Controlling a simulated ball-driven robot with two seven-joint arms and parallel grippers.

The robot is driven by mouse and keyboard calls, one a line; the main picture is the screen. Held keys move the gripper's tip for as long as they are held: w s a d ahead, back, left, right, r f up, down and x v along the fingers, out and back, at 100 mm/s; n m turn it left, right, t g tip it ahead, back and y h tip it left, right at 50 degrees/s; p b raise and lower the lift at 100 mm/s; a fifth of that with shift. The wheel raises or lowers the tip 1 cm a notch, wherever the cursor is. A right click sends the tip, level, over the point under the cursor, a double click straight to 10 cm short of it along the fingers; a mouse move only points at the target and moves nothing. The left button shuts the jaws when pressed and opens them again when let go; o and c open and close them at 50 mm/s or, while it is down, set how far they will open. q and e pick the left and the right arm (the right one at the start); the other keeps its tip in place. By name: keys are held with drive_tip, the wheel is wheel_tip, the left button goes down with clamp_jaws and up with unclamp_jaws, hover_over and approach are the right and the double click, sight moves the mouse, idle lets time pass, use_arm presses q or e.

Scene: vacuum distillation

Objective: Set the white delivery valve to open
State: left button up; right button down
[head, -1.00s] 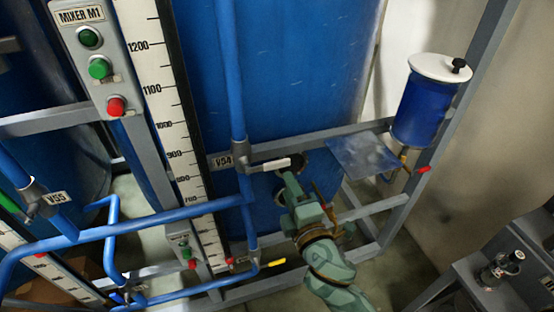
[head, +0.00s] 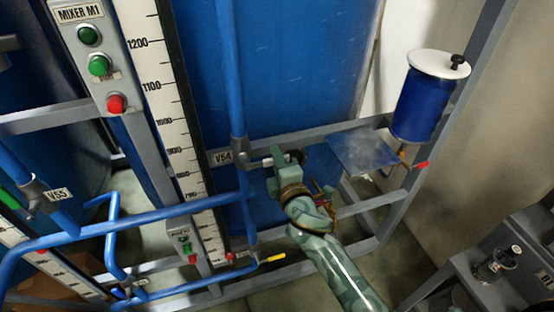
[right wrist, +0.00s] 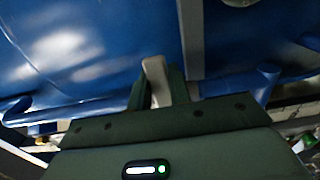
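The white delivery valve's lever (head: 267,162) sits on the blue pipe beside the V64 label (head: 222,157) in the head view. It points right, across the upright pipe, and my right gripper covers most of it. My right gripper (head: 287,160) is at the lever, in front of the blue tank. In the right wrist view the pale lever (right wrist: 156,82) stands between the two green fingers of my right gripper (right wrist: 158,88). Whether both fingers press on it cannot be told. My left gripper is not in view.
A grey frame rail (head: 335,131) runs behind the valve. A flat grey plate (head: 362,151) and a blue container with a white lid (head: 425,98) are to the right. A yellow-handled valve (head: 272,259) sits below. Blue pipes (head: 120,225) cross the lower left.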

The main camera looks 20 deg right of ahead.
sight(270, 158)
drive_tip(key=shift+r, duration=0.1)
drive_tip(key=r+n+p, duration=0.1)
drive_tip(key=n+p, duration=0.1)
drive_tip(key=r+n+p, duration=0.1)
drive_tip(key=n, duration=0.1)
drive_tip(key=shift+a+r+p, duration=0.2)
drive_tip(key=shift+r+p, duration=0.15)
drive_tip(key=r+n+p, duration=0.1)
drive_tip(key=n, duration=0.1)
drive_tip(key=a+r+n+p, duration=0.1)
drive_tip(key=n+p, duration=0.1)
drive_tip(key=shift+a+r+p, duration=0.2)
drive_tip(key=shift+p, duration=0.1)
drive_tip(key=n+p, duration=0.1)
drive_tip(key=a+r+n+p, duration=0.1)
drive_tip(key=n, duration=0.1)
drive_tip(key=a+n+p, duration=0.1)
drive_tip(key=n, duration=0.1)
drive_tip(key=shift+a+r, duration=0.2)
drive_tip(key=shift+r, duration=0.1)
drive_tip(key=shift+s+a+r+n+p, duration=0.1)
drive_tip(key=shift+a+r+n+p, duration=0.1)
drive_tip(key=shift+a+n+p, duration=1)
drive_tip(key=shift+n, duration=0.45)
drive_tip(key=shift+a+n+p, duration=0.2)
drive_tip(key=shift+n, duration=0.45)
drive_tip(key=shift+f, duration=0.1)
drive_tip(key=c, duration=1.3)
unclamp_jaws()
